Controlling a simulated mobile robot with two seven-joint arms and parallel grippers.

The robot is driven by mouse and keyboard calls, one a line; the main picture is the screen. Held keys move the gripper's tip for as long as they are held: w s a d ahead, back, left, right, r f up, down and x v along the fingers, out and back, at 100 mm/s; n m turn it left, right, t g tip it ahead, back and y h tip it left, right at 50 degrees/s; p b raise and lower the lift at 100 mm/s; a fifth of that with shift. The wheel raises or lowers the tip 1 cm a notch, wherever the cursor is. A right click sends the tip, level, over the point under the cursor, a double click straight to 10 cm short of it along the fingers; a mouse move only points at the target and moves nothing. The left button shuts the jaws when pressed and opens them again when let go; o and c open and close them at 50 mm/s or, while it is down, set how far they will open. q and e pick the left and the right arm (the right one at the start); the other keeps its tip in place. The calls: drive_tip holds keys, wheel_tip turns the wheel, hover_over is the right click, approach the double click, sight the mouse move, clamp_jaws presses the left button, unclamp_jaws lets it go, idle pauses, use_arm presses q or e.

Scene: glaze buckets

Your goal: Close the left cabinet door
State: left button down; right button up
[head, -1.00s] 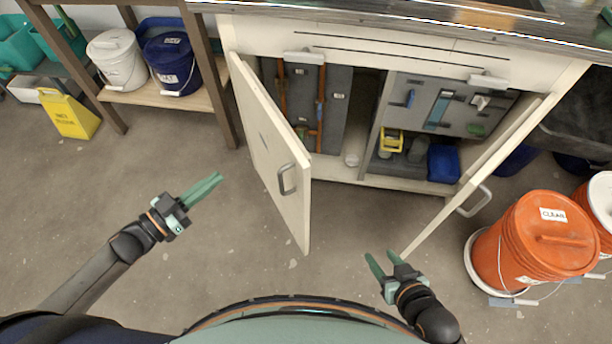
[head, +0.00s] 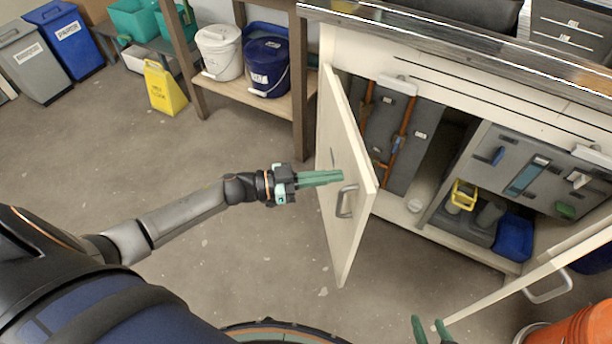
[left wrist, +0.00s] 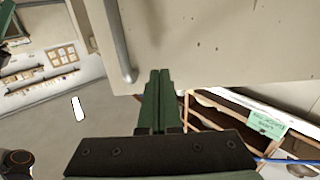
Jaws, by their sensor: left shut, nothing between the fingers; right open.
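The left cabinet door (head: 343,160) stands swung open from the cabinet (head: 430,60), its outer face with a bar handle (head: 346,201) turned toward my left arm. My left gripper (head: 341,176) is shut and empty, with its green fingertips at the door's outer face, above the handle in the head view. In the left wrist view the fingers (left wrist: 157,75) overlap the door panel (left wrist: 220,40) beside its handle (left wrist: 122,50); whether they touch it I cannot tell. My right gripper (head: 430,322) is open at the bottom edge, partly cut off, near the open right cabinet door (head: 560,260).
Inside the cabinet are hanging tools, a yellow item (head: 463,194) and a blue bin (head: 513,238). An orange bucket (head: 575,333) stands at the lower right. A wooden shelf with a white bucket (head: 220,52) and a blue bucket (head: 268,66) is left of the cabinet. The floor between is clear.

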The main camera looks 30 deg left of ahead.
use_arm(q)
drive_tip(key=shift+x, duration=1.05)
use_arm(e)
drive_tip(key=shift+s+f, duration=0.1)
drive_tip(key=shift+f, duration=0.05)
use_arm(q)
drive_tip(key=shift+d, duration=0.1)
